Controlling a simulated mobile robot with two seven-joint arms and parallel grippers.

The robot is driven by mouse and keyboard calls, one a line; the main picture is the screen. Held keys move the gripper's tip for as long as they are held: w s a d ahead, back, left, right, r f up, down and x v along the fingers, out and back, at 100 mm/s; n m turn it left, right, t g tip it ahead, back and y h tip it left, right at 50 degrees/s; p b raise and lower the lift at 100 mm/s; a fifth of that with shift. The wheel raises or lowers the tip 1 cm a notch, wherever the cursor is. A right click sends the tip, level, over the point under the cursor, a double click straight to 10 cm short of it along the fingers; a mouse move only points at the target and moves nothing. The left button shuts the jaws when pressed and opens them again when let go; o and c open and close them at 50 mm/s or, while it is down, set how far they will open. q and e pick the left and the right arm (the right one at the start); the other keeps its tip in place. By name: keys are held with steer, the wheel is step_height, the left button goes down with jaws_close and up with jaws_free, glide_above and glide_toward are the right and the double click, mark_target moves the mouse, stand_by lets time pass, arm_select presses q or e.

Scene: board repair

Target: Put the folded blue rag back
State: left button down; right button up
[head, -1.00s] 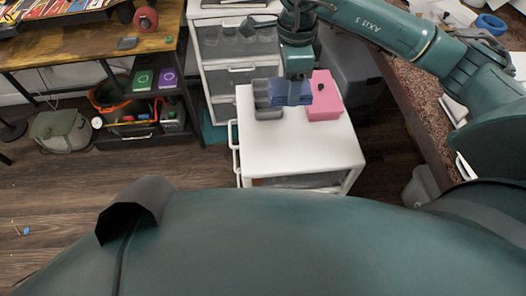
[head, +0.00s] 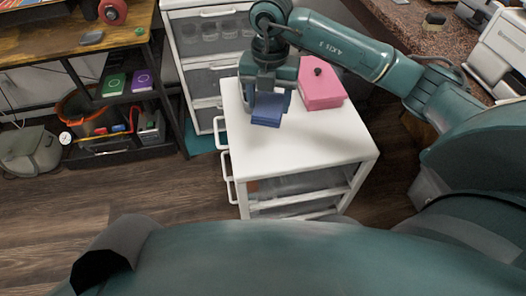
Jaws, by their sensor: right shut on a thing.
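The folded blue rag (head: 266,115) is over the left part of the white cart's top (head: 300,145). My right gripper (head: 268,102) points down and is shut on the rag. I cannot tell whether the rag touches the cart top. The grey open tray on the cart is hidden or hard to make out behind my right gripper. My left gripper is not in view.
A pink box (head: 320,90) with a dark knob stands on the cart, right of the rag. The cart's front half is clear. A white drawer unit (head: 212,50) stands behind. A wooden shelf table (head: 90,50) is at left, a speckled counter (head: 420,25) at right.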

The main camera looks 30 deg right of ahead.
mark_target(266, 101)
steer(key=f+m+b, duration=0.1)
steer(key=m, duration=0.1)
steer(key=w+f+m+b, duration=0.1)
steer(key=f+m, duration=0.1)
steer(key=shift+f, duration=0.45)
arm_select(q)
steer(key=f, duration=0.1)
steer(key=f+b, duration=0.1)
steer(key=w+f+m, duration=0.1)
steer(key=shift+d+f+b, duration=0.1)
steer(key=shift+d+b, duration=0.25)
steer(key=shift+b, duration=0.05)
arm_select(e)
step_height(266, 101, down, 9)
steer(key=shift+f, duration=0.15)
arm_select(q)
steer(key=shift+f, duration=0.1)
arm_select(e)
steer(key=shift+f, duration=0.1)
steer(key=o, duration=0.9)
